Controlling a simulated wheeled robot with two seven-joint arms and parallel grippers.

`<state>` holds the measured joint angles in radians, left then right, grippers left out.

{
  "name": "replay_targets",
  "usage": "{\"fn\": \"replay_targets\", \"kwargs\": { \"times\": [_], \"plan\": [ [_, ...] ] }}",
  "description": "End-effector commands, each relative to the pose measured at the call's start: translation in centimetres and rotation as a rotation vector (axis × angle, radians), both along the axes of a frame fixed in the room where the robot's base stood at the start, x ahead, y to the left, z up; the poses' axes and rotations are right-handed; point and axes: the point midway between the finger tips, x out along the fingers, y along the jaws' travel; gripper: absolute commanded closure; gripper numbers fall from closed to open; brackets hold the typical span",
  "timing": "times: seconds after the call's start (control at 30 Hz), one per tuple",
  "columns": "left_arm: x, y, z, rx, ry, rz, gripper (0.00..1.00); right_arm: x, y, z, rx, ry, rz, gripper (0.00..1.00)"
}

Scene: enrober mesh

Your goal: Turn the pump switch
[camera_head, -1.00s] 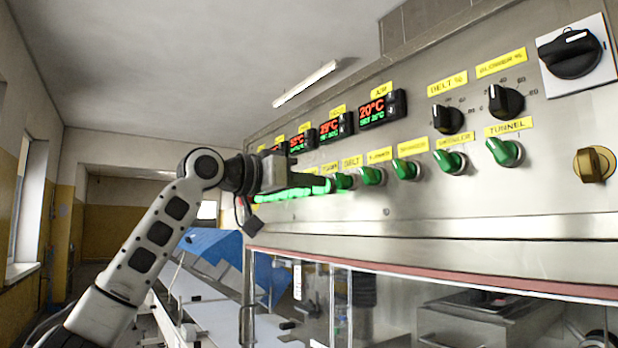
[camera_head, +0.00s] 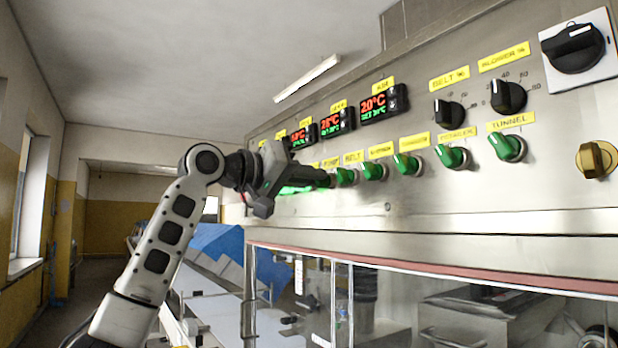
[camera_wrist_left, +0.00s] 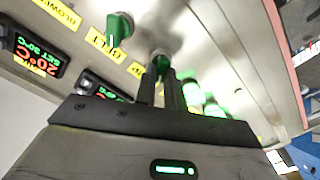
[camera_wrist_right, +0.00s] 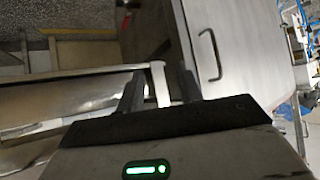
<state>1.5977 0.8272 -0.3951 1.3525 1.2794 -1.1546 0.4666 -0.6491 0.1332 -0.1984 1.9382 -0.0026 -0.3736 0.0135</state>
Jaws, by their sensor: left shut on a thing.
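The pump switch (camera_wrist_left: 160,62) is a green knob on the steel panel, below a yellow label beside the BELT label. In the left wrist view it sits between the fingertips of my left gripper (camera_wrist_left: 166,80), which is shut on it. In the head view my left gripper (camera_head: 326,180) reaches the row of green knobs from the left, and its body looks tilted. The gripper hides most of the pump switch there, so its exact angle is unclear. My right gripper (camera_wrist_right: 158,88) is open and empty, away from the panel.
Green knobs, such as the belt knob (camera_head: 373,171), continue to the right in the row. Red displays (camera_head: 384,104) and black dials (camera_head: 507,97) sit above. Glass doors (camera_head: 300,290) are below the panel. A metal post (camera_wrist_right: 160,82) shows behind my right fingers.

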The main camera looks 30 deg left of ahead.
Motion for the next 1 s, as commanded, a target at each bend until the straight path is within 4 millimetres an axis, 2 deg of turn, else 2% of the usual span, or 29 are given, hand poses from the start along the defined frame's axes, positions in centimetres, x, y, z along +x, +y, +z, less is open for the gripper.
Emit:
{"fn": "replay_targets", "kwargs": {
  "times": [0.27, 0.3, 0.37, 0.4, 0.77, 0.87, 1.0],
  "plan": [
    [0.0, 0.1, 0.1, -0.005, 0.000, 0.000, 1.00, 0.0, 0.1, 0.0, 0.001, -0.001, 0.001, 0.64],
    [0.0, 0.0, 0.1, -0.005, 0.000, 0.000, 0.86, 0.0, 0.1, 0.0, 0.001, -0.001, 0.001, 0.64],
    [0.0, 0.0, 0.1, -0.005, 0.000, 0.000, 0.70, 0.0, 0.1, 0.0, 0.001, -0.001, 0.001, 0.64],
    [0.0, 0.0, 0.1, -0.005, -0.001, 0.000, 0.67, 0.0, 0.1, 0.0, 0.001, -0.001, 0.001, 0.64],
    [-0.6, 0.3, -0.1, -0.003, -0.001, 0.001, 0.67, 0.1, 0.1, -0.2, 0.002, -0.003, 0.000, 0.64],
    [-1.9, 0.9, -0.2, -0.003, -0.004, 0.003, 0.67, 0.1, 0.1, -0.7, 0.002, -0.003, 0.000, 0.64],
    [-4.8, 2.1, -0.3, -0.002, -0.005, 0.003, 0.67, 0.2, 0.1, -1.5, 0.005, -0.002, 0.000, 0.64]
  ]
}}
